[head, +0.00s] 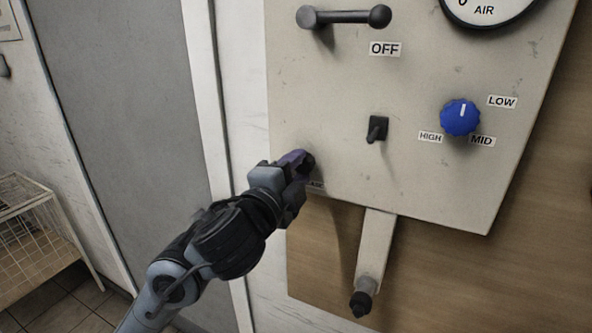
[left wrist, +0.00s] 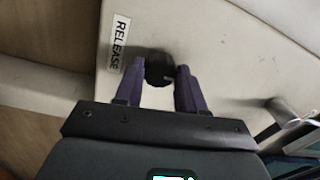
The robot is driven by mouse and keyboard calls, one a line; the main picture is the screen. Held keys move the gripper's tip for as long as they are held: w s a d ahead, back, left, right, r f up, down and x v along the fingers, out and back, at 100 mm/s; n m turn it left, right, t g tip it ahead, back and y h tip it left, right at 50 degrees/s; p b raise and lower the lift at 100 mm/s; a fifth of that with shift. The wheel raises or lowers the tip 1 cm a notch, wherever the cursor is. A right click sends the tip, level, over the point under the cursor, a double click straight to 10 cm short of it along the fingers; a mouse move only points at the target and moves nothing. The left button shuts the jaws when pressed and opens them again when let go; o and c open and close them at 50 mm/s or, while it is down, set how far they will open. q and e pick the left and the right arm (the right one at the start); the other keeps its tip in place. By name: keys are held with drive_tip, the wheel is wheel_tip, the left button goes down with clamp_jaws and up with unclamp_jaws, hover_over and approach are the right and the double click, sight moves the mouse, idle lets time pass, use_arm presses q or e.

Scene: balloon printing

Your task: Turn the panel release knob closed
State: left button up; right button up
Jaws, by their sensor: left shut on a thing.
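The panel release knob (left wrist: 158,68) is a small round black knob on the pale panel (head: 345,175), beside a white label that reads RELEASE (left wrist: 120,43) in the left wrist view. My left gripper (head: 300,162) reaches to the lower left corner of the panel in the head view and mostly hides the knob there. In the left wrist view its purple fingers (left wrist: 160,79) stand on either side of the knob, shut on it. The knob's exact turn angle cannot be told. My right gripper is not in view.
The panel also carries a blue dial (head: 460,118) with LOW, MID and HIGH labels, a small black switch (head: 377,129), a dark bar handle (head: 345,17) and an AIR gauge (head: 485,10). A spout (head: 371,250) hangs below. A wire rack (head: 45,225) stands far left.

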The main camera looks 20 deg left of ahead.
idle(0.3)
use_arm(q)
drive_tip(key=o, duration=1.1)
drive_tip(key=shift+c, duration=0.2)
drive_tip(key=s+p, duration=0.3)
drive_tip(key=s, duration=0.7)
drive_tip(key=shift+s+a+f, duration=0.2)
drive_tip(key=shift+s+a, duration=0.1)
drive_tip(key=shift+s, duration=0.1)
drive_tip(key=shift+f, duration=0.1)
